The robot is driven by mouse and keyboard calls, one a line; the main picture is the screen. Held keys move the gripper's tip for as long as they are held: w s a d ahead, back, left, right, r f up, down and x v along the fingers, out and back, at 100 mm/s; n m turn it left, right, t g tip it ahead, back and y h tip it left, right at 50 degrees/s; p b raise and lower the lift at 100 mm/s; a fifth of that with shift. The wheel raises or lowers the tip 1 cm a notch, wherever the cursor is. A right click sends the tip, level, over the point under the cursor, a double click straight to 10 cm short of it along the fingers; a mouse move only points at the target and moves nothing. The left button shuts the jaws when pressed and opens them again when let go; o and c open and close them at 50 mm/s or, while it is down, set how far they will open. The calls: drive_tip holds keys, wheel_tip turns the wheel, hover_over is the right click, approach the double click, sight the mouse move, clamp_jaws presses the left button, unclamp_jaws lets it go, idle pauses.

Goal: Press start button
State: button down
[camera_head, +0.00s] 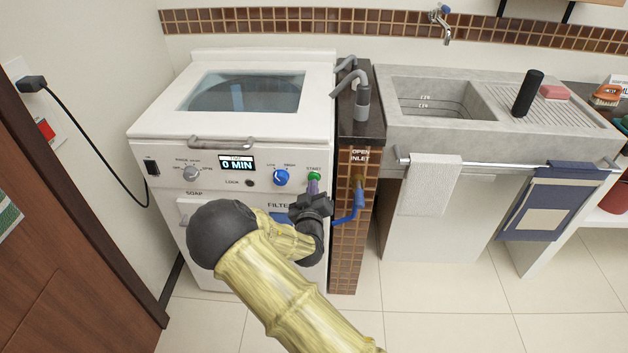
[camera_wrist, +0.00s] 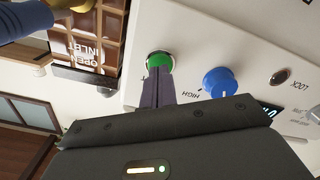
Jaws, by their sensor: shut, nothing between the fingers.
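The green start button (camera_head: 314,177) is at the right end of the white washing machine's (camera_head: 160,122) front panel. It also shows in the wrist view (camera_wrist: 160,61), directly beyond my fingertips. My gripper (camera_head: 313,186) is shut and empty, with its purple-grey fingers pointing at the button. In the wrist view the fingertips (camera_wrist: 158,72) overlap the button's lower edge. I cannot tell whether they touch it. The panel display (camera_head: 237,163) reads 0 MIN.
A blue knob (camera_head: 281,177) is just left of the button. A grey knob (camera_head: 191,173) is farther left. A blue-handled inlet valve (camera_head: 357,200) is on the tiled pillar to the right. A concrete sink (camera_head: 540,125) stands beyond it.

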drive_tip(key=shift+w, duration=0.5)
drive_tip(key=shift+s, duration=0.1)
drive_tip(key=s, duration=0.7)
idle(0.7)
